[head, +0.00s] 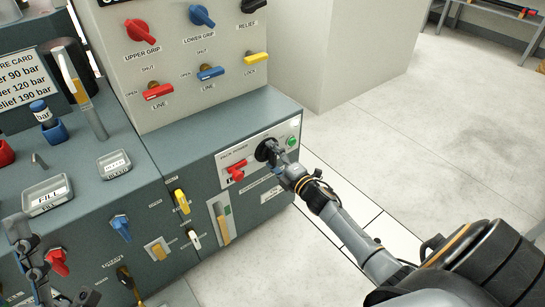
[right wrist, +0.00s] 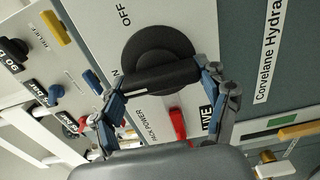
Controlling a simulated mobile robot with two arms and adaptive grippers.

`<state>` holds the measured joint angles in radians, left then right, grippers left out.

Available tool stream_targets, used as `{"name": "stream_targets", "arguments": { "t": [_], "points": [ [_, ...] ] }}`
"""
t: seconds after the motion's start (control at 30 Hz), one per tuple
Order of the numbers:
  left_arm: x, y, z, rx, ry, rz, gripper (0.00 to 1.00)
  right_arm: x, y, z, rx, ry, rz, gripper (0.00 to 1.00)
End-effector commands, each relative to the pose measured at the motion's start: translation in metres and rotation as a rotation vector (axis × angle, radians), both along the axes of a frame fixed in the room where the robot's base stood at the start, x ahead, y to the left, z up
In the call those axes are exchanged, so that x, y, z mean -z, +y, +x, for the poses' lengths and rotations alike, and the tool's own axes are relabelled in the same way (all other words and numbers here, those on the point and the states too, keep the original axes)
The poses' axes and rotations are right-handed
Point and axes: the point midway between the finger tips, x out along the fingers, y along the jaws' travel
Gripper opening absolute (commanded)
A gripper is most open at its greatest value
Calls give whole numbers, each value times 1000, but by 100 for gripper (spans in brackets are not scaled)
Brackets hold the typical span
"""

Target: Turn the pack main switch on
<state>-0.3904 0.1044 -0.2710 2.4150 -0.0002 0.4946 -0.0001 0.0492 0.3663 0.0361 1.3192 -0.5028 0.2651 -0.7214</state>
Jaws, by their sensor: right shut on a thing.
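The pack main switch is a round black knob (head: 262,152) with a raised bar, on the pale PACK POWER panel (head: 228,160) at the console's front right. In the right wrist view the knob (right wrist: 158,50) has OFF printed above it and a partly hidden label at its left. My right gripper (head: 276,156) is shut on the knob's bar, one finger at each end; it also shows in the right wrist view (right wrist: 163,84). Which label the bar points to is unclear. My left gripper (head: 55,265) is at the lower left, fingers spread, apart from the switch.
A red lever (head: 236,171) sits beside the knob, and a green button (head: 292,141) is at the panel's right. Valve handles, including a yellow one (head: 181,201), stick out of the front at left. Open floor (head: 400,140) lies to the right.

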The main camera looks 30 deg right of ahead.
Motion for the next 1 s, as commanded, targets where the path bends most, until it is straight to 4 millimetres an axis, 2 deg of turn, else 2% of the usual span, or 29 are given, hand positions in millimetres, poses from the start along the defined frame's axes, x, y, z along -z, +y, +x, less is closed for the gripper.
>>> {"name": "stream_targets", "arguments": {
  "t": [0.43,0.47,0.57,1.0],
  "points": [
    [0,0,0,1,-3,-1,40,-1,1,0,-2,-2,-14,44],
    [0,0,0,1,-3,-1,40,-1,1,0,-2,-2,-14,79],
    [0,0,0,1,-3,-1,40,0,1,0,-2,-2,-13,98],
    [0,1,1,-2,-4,-2,40,1,0,-5,-1,0,-10,98]
  ]
}}
